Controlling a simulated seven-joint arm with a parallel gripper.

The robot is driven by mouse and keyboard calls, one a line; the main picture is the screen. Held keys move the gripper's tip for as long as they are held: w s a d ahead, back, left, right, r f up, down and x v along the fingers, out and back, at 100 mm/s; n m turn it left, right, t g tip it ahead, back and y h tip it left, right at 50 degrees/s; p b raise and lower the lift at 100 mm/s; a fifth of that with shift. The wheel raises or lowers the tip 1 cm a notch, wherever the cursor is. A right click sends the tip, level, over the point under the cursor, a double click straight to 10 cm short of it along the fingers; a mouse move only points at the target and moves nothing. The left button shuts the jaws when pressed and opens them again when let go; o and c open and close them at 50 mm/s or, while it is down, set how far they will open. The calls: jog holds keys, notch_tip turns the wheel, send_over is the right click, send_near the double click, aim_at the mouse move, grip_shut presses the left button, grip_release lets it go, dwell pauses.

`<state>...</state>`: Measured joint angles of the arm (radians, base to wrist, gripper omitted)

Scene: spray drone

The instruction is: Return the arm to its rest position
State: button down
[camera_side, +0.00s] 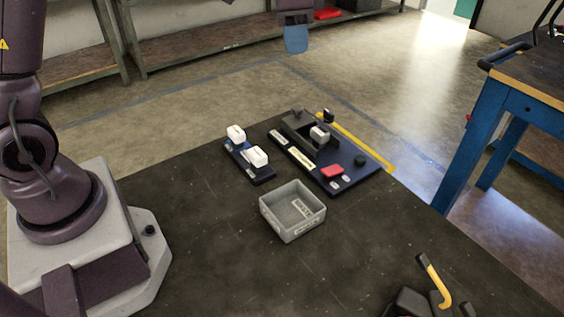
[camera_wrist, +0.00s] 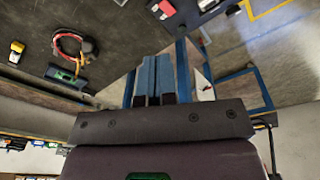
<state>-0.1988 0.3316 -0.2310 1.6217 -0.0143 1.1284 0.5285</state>
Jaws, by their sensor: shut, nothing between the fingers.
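My gripper (camera_side: 296,40) shows at the top of the side view, high above and beyond the work table (camera_side: 200,240). Its blue fingers are together with nothing between them. In the wrist view the two blue fingers (camera_wrist: 154,75) lie side by side, shut and empty. They touch nothing that I can see. The upper part of the wrist is cut off by the top edge of the side view.
A dark board (camera_side: 352,166) holds a red block (camera_side: 332,172) and a black fixture. A small rack beside it carries two white blocks (camera_side: 257,156). A grey bin (camera_side: 292,211) stands in front. A yellow-handled tool (camera_side: 435,283) is at lower right; a blue workbench (camera_side: 490,110) stands at right.

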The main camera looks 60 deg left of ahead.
jog(key=s+a+r+n+t+y, duration=0.1)
jog(key=s+n, duration=0.5)
jog(key=s, duration=1.5)
jog(key=r+t, duration=0.1)
jog(key=t, duration=0.1)
jog(key=shift+a+r+t, duration=0.15)
jog(key=shift+r+t, duration=0.05)
jog(key=shift+t, duration=0.1)
jog(key=c, duration=1.8)
grip_release()
jog(key=shift+s+r+t, duration=0.5)
jog(key=shift+s, duration=0.25)
jog(key=o, duration=0.4)
jog(key=shift+d+r, duration=0.15)
jog(key=shift+d, duration=0.05)
jog(key=shift+c, duration=0.2)
jog(key=o, duration=0.6)
jog(key=shift+w+d+f+g, duration=0.15)
jog(key=shift+w+f+g, duration=0.15)
jog(key=shift+f, duration=0.2)
jog(key=shift+w+d+f+g, duration=0.1)
jog(key=shift+w+f+g, duration=0.2)
jog(key=shift+f, duration=0.15)
jog(key=g, duration=0.4)
send_over(333, 170)
notch_tip(333, 170, down, 18)
notch_tip(333, 170, down, 13)
jog(key=shift+r, duration=0.1)
